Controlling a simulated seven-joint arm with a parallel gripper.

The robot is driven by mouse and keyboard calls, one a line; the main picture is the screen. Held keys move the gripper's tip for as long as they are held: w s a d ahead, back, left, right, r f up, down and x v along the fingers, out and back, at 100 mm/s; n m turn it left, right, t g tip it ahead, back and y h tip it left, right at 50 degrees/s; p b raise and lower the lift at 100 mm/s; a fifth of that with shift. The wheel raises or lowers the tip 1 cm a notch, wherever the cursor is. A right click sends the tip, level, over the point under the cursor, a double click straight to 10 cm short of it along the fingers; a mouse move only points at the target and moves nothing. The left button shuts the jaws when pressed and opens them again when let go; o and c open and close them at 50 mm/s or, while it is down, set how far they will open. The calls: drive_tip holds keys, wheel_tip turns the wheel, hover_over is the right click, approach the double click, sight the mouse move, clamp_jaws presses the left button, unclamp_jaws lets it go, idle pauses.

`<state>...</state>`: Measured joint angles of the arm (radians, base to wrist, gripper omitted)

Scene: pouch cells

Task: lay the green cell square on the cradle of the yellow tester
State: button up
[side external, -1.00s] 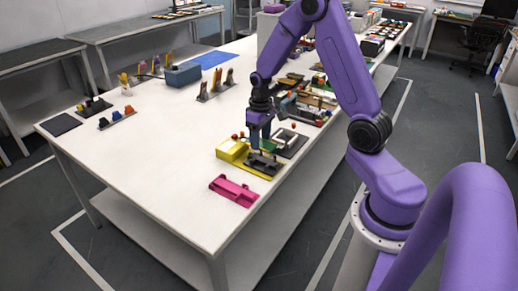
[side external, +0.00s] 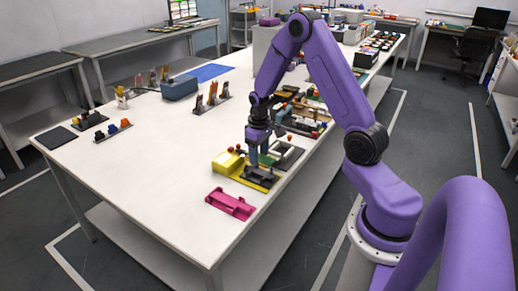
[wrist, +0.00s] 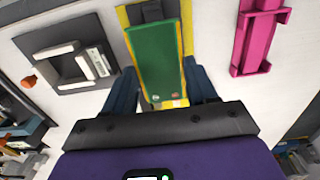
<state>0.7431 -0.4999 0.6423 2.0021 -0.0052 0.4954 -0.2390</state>
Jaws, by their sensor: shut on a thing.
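The green cell (wrist: 157,62) is a flat green rectangle between my gripper's fingers in the wrist view. My gripper (side external: 257,164) is shut on it, with one finger along each long side. The yellow tester (side external: 226,163) lies below, and its yellow edge (wrist: 188,30) shows beside the cell. Its dark cradle (side external: 260,178) is under my gripper; in the wrist view the cell covers most of it. The cell is long-ways roughly in line with the tester. I cannot tell whether it touches the cradle. In the side view the cell is hard to make out.
A pink tester (side external: 230,204) stands near the front table edge, on one side of the yellow one. A grey tester (wrist: 48,58) with a pale cell frame stands on the other side. Bare white table (side external: 150,185) lies to the left.

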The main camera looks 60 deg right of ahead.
sight(259, 172)
drive_tip(key=shift+f, duration=2.5)
drive_tip(key=o, duration=1.1)
drive_tip(key=shift+r, duration=3.55)
